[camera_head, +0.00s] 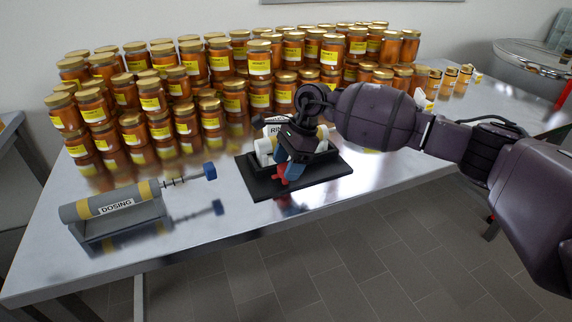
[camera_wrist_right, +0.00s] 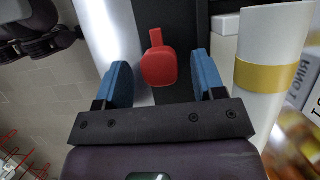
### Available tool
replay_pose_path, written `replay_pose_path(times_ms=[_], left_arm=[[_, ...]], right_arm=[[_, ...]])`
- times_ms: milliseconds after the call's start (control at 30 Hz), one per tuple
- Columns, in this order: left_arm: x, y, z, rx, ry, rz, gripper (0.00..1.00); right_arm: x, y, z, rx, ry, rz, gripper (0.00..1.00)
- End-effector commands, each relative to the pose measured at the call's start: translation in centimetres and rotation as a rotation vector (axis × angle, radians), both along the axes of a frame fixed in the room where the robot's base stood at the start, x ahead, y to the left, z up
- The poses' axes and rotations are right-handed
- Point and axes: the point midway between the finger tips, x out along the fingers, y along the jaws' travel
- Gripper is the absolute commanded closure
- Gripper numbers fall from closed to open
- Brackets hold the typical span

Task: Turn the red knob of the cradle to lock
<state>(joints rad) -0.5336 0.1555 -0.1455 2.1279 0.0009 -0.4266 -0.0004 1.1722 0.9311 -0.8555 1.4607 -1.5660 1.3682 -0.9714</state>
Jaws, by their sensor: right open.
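The cradle (camera_head: 325,183) is a black tray-like base on the steel table. It bears a white cylinder (camera_head: 264,146) with a yellow band and a partly hidden label; the cylinder also shows at the right of the right wrist view (camera_wrist_right: 285,45). The red knob (camera_head: 280,179) is at the cradle's front, partly covered by my right gripper (camera_head: 288,174). In the right wrist view, the red knob (camera_wrist_right: 159,66) has a short pointer and sits between the blue fingers of my open right gripper (camera_wrist_right: 163,74), with gaps on both sides. My left gripper is out of view.
A grey dosing cylinder (camera_head: 90,208) with a blue-ended rod (camera_head: 209,171) lies on a stand at the left. Many honey jars (camera_head: 185,122) crowd the back of the table (camera_head: 225,225). The front strip of the table is mostly clear.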

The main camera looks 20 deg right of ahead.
Motion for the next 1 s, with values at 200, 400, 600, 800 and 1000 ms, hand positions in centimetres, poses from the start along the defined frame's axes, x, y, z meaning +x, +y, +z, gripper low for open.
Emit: replay_pose_path(times_ms=[200, 400, 600, 800, 1000], left_arm=[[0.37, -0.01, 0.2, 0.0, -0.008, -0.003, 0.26], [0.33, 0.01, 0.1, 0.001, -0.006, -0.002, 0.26], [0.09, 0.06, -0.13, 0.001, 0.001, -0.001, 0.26], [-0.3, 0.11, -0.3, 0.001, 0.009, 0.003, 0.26], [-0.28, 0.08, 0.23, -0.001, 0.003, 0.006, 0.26]], right_arm=[[-0.01, 0.19, -0.4, 0.0, -0.001, 0.0, 0.37], [-0.02, 0.17, -0.38, 0.0, 0.0, 0.0, 0.43], [-0.02, 0.16, -0.39, 0.0, 0.0, 0.0, 0.74], [-0.02, 0.16, -0.36, 0.0, -0.001, -0.004, 0.86], [-0.06, 0.17, -0.14, 0.001, -0.003, -0.043, 0.86]])
